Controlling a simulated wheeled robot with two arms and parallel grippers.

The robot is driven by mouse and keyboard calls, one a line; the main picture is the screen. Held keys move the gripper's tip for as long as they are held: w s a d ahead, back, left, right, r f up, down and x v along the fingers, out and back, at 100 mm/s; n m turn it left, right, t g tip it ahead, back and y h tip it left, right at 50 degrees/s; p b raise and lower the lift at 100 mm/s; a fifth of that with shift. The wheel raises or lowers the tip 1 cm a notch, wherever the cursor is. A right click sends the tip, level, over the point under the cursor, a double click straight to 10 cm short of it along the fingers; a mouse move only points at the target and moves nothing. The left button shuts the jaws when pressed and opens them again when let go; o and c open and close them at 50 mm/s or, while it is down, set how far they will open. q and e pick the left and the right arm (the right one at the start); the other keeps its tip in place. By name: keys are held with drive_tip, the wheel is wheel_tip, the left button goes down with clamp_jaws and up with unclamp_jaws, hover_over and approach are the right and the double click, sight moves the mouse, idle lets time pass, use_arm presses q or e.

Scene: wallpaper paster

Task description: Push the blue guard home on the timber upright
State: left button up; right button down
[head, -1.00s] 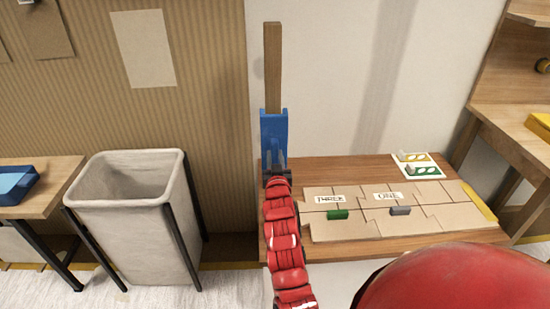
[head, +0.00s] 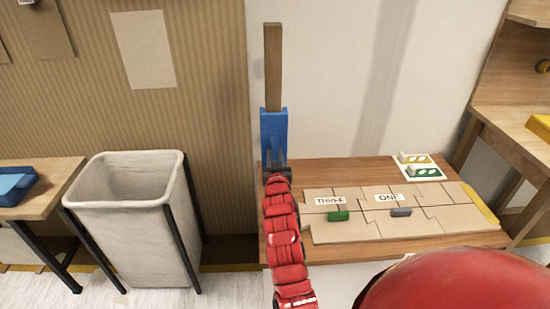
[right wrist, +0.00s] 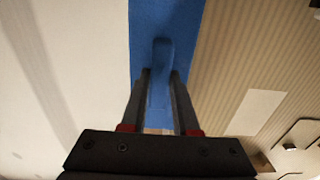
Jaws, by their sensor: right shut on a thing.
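The timber upright (head: 273,68) is a tall brown post at the back left of the wooden table, and its upper part stands bare. The blue guard (head: 274,128) sits around the lower visible part of the post, upright and in line with it. In the right wrist view the guard (right wrist: 180,28) fills the top middle, with a raised blue grip rib on its face. My right gripper (right wrist: 161,92) is shut on that rib, one dark finger on each side. The guard's lower end is hidden behind my gripper and red arm. My left gripper is not in view.
Cardboard pieces (head: 330,232) with a green block, a grey block and paper labels cover the table (head: 310,172) right of my arm. A pale bin (head: 135,220) stands left, by a side table with a blue tray (head: 14,186).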

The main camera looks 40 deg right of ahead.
drive_tip(key=shift+b+x, duration=0.7)
drive_tip(key=shift+x, duration=0.9)
drive_tip(key=c, duration=0.6)
unclamp_jaws()
drive_tip(key=p+v, duration=0.2)
drive_tip(key=v, duration=1.5)
drive_tip(key=shift+s+a, duration=0.15)
